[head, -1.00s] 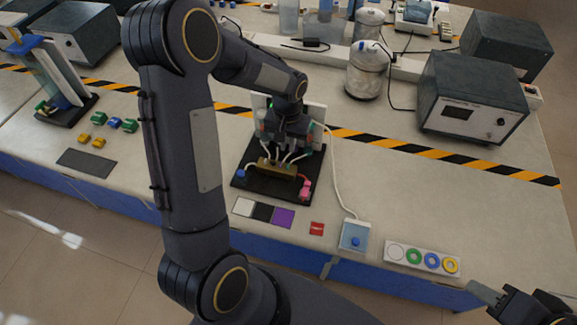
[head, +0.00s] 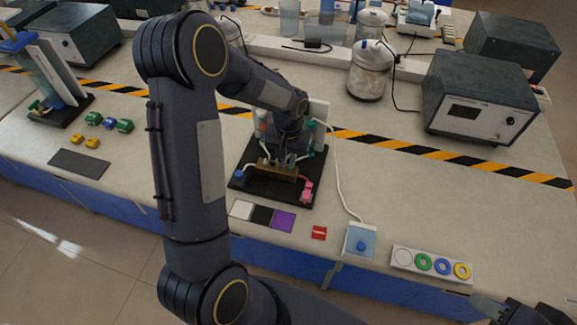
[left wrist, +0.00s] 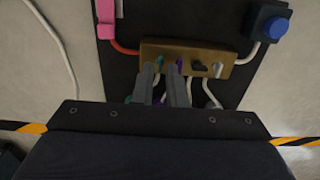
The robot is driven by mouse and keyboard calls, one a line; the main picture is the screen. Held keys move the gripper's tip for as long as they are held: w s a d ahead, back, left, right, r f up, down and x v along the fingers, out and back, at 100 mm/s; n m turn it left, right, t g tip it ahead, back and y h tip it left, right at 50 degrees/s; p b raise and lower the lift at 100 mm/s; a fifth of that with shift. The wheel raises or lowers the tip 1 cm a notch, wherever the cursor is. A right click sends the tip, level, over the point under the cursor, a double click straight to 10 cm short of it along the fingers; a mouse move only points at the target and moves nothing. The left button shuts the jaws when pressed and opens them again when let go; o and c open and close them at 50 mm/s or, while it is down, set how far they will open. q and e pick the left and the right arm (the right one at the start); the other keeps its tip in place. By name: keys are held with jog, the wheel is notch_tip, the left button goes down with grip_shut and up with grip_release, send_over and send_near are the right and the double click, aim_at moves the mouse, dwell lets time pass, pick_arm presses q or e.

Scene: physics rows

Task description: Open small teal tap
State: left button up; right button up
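The brass manifold block (head: 277,171) stands on a black board (head: 268,190); it also shows in the left wrist view (left wrist: 190,54). Along it in the wrist view sit a small teal tap (left wrist: 159,66), a purple tap (left wrist: 181,66) and a black tap (left wrist: 199,67). My left gripper (left wrist: 162,78) reaches down at the block, its two fingers apart with a narrow gap. The teal tap shows between the fingertips; contact is unclear. The fingers partly hide the teal and purple taps. In the head view my left arm covers part of the setup. My right gripper (head: 497,309) is partly cut off at bottom right.
A pink clamp (head: 307,190) and a blue-knobbed part (left wrist: 268,20) flank the block. White tubes run around it. A light blue box (head: 360,241) and a ring strip (head: 432,264) lie right.

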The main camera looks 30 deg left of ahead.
pick_arm(q)
jog(key=shift+f+b, duration=0.95)
jog(key=shift+f, duration=0.2)
jog(key=shift+r, duration=0.35)
dwell(0.3)
grip_shut()
